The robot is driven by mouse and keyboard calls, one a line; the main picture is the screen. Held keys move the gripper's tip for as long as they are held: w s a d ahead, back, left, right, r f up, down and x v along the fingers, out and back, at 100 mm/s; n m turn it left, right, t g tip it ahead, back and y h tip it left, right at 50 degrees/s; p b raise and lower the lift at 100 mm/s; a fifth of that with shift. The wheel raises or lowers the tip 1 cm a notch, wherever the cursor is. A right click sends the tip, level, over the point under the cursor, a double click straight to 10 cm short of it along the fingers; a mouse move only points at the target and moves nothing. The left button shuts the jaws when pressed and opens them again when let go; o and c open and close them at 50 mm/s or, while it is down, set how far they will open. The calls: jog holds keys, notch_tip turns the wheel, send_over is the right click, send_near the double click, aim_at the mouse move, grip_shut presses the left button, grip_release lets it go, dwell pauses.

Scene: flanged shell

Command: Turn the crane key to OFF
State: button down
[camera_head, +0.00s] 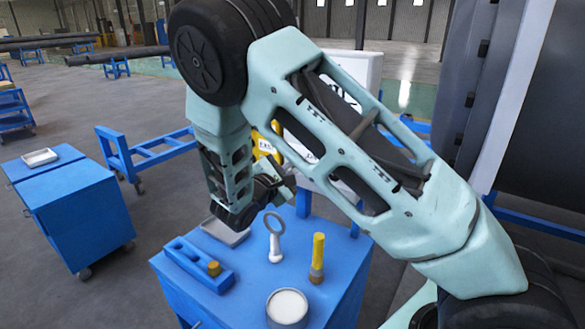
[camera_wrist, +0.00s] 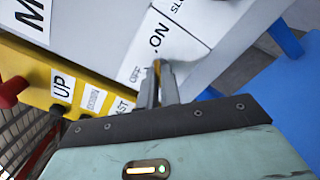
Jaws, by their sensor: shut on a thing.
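My gripper (camera_wrist: 158,88) is shut on a small key (camera_wrist: 157,65) at the control panel, just below the ON label (camera_wrist: 159,35). Only a thin sliver of the key shows between the fingertips. The OFF label (camera_wrist: 138,73) is just left of the fingers, on the white panel. In the head view my arm covers much of the panel, and the key cannot be seen. A yellow control box (camera_head: 264,147) with a label shows past my arm; it also shows in the wrist view (camera_wrist: 65,72), with UP and other labels.
Below my arm a blue cart (camera_head: 335,283) carries a ring-headed tool (camera_head: 275,238), a yellow-handled brush (camera_head: 317,258), a round can (camera_head: 287,306) and a blue holder (camera_head: 199,264). Another blue cart (camera_head: 82,215) stands left. A red knob (camera_wrist: 12,91) juts from the yellow box.

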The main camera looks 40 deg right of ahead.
jog(key=shift+n+p, duration=0.3)
jog(key=n+p, duration=0.7)
jog(key=n, duration=0.3)
jog(key=shift+s+r, duration=0.1)
jog(key=shift+r, duration=0.05)
jog(key=n+p, duration=0.3)
jog(key=n, duration=0.1)
jog(key=shift+f+n+p, duration=0.2)
jog(key=shift+n+p, duration=0.6)
jog(key=shift+n, duration=0.8)
jog(key=c, duration=1.6)
grip_release()
